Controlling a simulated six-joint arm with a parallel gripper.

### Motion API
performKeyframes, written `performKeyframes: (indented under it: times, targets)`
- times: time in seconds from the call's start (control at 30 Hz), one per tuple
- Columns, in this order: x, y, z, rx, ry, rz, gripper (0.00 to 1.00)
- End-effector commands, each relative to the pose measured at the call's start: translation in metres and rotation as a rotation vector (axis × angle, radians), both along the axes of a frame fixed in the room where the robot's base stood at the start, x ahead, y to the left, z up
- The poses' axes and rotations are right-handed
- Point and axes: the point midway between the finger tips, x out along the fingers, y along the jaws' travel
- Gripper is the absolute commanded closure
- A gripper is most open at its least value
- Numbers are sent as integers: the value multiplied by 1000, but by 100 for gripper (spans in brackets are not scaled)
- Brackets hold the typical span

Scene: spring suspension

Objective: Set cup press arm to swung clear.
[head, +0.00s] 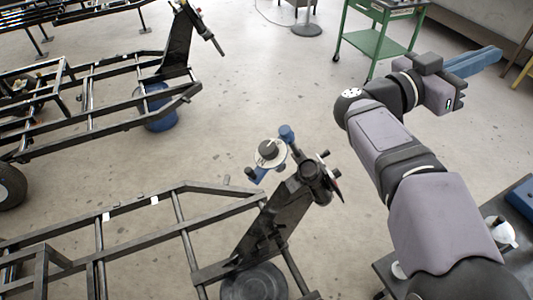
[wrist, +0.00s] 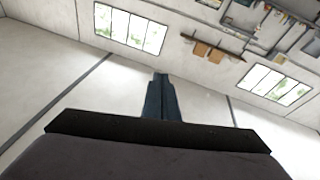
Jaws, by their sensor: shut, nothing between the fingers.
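In the head view a small blue fixture (head: 287,134) with a pale round disc and a dark knob (head: 268,150) stands beside the top of the nearest frame's upright. This may be the cup press with its arm, but it is too small to tell the arm's position. My gripper (head: 499,50) is at the upper right, far from the fixture, with its blue fingers pointing right. The fingers are together and empty. In the wrist view the shut fingers (wrist: 160,78) point toward a wall, and the fixture is not in that view.
A dark upright (head: 275,220) rises from the near tubular frame (head: 180,228), with a black round part (head: 254,284) at its foot. Another frame (head: 100,100) with a blue drum (head: 160,110) stands at the left. A green cart (head: 376,40) is behind. Open floor lies between.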

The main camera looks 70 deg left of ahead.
Motion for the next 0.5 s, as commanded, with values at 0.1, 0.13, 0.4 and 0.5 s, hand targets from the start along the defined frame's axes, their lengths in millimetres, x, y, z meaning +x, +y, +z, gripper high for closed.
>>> performKeyframes:
  times: [0.1, 0.13, 0.4, 0.5]
  targets:
    - [40, 0, 6, -69, 94, 143, 100]
    - [44, 6, -3, -77, 124, 191, 100]
    - [7, 75, -127, -68, 496, 647, 100]
    - [-31, 93, -180, -42, 686, 789, 100]
